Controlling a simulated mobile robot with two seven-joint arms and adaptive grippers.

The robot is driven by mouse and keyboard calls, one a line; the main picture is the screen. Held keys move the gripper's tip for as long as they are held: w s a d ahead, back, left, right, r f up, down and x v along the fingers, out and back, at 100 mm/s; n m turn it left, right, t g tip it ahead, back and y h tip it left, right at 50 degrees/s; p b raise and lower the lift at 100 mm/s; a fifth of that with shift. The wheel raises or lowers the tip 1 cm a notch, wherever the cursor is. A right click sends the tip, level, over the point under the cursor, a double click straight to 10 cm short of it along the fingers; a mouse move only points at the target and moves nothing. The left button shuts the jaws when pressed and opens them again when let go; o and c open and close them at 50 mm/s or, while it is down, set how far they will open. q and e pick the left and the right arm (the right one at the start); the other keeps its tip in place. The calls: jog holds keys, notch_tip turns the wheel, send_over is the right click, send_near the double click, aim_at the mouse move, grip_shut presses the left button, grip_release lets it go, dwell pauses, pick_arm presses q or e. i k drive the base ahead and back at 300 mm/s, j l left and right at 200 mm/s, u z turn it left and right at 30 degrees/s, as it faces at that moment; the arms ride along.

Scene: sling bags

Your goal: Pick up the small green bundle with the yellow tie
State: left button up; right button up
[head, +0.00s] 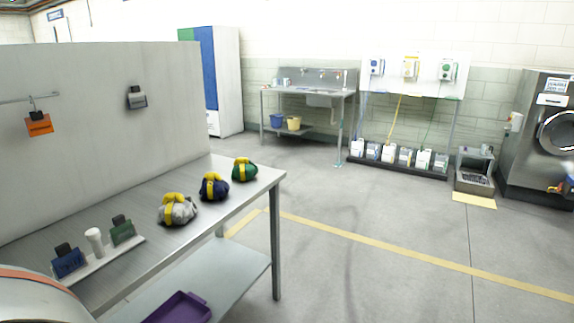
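The small green bundle with the yellow tie (244,171) sits on the metal table (151,235), near its far right corner. A dark blue bundle with a yellow tie (214,187) sits nearer, to its left. A larger grey bundle with a yellow tie (178,210) is nearer still. The three form a row, and nothing hides the green one. Neither of my grippers shows in the head view.
A white tray (133,243) on the table holds a blue holder, a white cup and a green holder. A purple tray (180,308) lies on the lower shelf. A grey partition (90,120) stands behind the table.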

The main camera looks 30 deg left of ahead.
aim_at(243, 170)
jog(key=i+u, duration=0.1)
jog(key=i, duration=0.4)
jog(key=i+l+u, duration=0.15)
jog(key=i, duration=0.3)
jog(key=i+l+u, duration=0.1)
jog(key=i, duration=0.4)
jog(key=i+l+u, duration=0.1)
jog(key=i+u, duration=0.25)
jog(key=i+l+u, duration=0.2)
jog(key=u, duration=0.15)
jog(key=i+l+u, duration=0.2)
jog(key=u, duration=0.15)
